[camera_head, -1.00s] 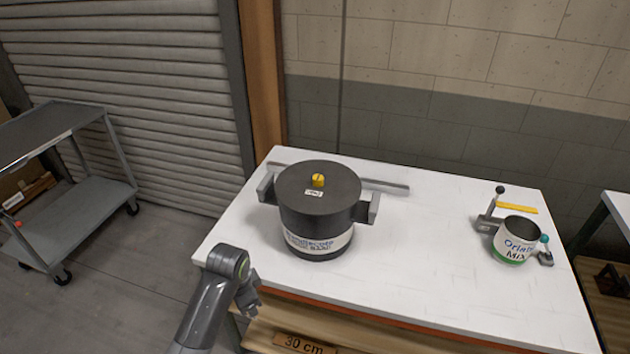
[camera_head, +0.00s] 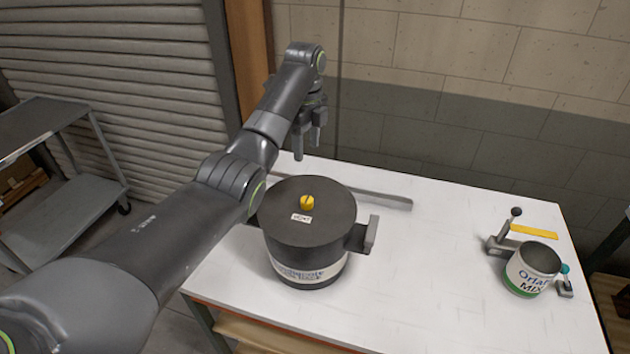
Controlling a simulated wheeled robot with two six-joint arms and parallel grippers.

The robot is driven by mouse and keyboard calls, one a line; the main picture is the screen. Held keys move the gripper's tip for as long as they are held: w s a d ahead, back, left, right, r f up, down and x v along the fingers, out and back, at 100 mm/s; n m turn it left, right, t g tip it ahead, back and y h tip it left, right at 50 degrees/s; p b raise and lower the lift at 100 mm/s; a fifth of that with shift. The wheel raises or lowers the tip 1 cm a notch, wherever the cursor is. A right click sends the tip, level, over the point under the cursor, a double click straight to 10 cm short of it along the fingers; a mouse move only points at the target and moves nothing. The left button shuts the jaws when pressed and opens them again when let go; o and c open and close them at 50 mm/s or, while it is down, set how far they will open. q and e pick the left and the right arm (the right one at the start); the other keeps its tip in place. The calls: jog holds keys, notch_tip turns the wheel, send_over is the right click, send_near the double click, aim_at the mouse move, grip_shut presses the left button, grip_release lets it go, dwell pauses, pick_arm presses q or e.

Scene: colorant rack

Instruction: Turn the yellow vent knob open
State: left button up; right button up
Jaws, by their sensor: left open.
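The yellow vent knob (camera_head: 307,202) sits on top of the dark lid of a round pot (camera_head: 330,222). A small white label lies on the lid in front of the knob. My left arm reaches in from the left, and its open, empty gripper (camera_head: 308,148) points down, above and behind the knob in the picture, apart from it. The arm hides the pot's left handle. The right gripper does not show.
The pot stands on a white table (camera_head: 430,270). A grey bar (camera_head: 383,200) lies behind the pot. A small can (camera_head: 532,268) in a holder with a yellow strip (camera_head: 534,231) stands at the right. The table between is clear. A grey cart (camera_head: 75,205) stands at the left.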

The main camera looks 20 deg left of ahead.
pick_arm(q)
jog(key=b, duration=0.5)
send_over(307, 200)
notch_tip(307, 200, down, 4)
jog(key=f, duration=0.1)
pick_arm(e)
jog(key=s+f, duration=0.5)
pick_arm(q)
notch_tip(307, 200, down, 4)
jog(key=shift+w+p, duration=0.15)
jog(key=shift+p, duration=0.8)
notch_tip(307, 200, down, 6)
jog(key=shift+f+p, duration=0.25)
jog(key=shift+p, duration=0.35)
jog(key=shift+f, duration=0.25)
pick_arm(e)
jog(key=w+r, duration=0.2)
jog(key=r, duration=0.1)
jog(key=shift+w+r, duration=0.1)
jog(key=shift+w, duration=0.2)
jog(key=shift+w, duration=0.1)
